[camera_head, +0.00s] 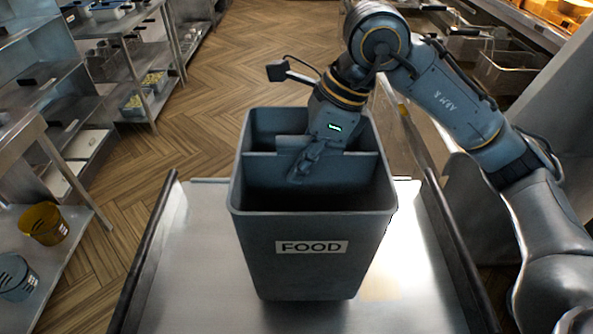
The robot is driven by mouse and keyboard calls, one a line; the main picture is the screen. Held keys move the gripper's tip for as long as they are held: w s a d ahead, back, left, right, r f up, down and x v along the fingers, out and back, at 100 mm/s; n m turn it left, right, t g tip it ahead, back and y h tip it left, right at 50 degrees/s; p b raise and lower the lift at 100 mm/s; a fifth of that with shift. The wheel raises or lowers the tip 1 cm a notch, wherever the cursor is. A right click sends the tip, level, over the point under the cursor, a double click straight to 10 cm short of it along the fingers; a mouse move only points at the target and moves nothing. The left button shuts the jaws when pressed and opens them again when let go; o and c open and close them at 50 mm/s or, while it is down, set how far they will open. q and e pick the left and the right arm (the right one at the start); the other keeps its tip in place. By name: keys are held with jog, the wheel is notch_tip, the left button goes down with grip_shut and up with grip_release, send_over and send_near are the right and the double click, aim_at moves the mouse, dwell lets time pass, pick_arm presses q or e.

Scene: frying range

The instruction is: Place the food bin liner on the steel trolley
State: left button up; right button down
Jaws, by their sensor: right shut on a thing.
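The food bin liner (313,273) is a grey, open-topped bin with a white FOOD label and a divider across its inside. It is upright over the steel trolley (195,286), whose bright flat top shows around it. I cannot tell for sure whether its base touches the trolley top. My right gripper (300,174) reaches down into the bin's opening and is shut on the divider. The fingertips are dark and partly lost against the bin's inside. My left gripper is not in view.
Dark rails (150,256) edge the trolley on both sides. Steel shelves (60,165) with containers stand at left, a yellow bucket (43,223) on the lower one. Fryer baskets (505,68) are at upper right. The wooden floor (225,75) beyond the trolley is clear.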

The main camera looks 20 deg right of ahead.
jog(key=f, duration=0.2)
jog(key=w+f+p, duration=0.1)
jog(key=f, duration=0.1)
jog(key=shift+w+a+f, duration=0.1)
jog(key=shift+w+f, duration=0.05)
jog(key=shift+f, duration=0.1)
jog(key=shift+f, duration=0.15)
jog(key=c, duration=1.5)
grip_release()
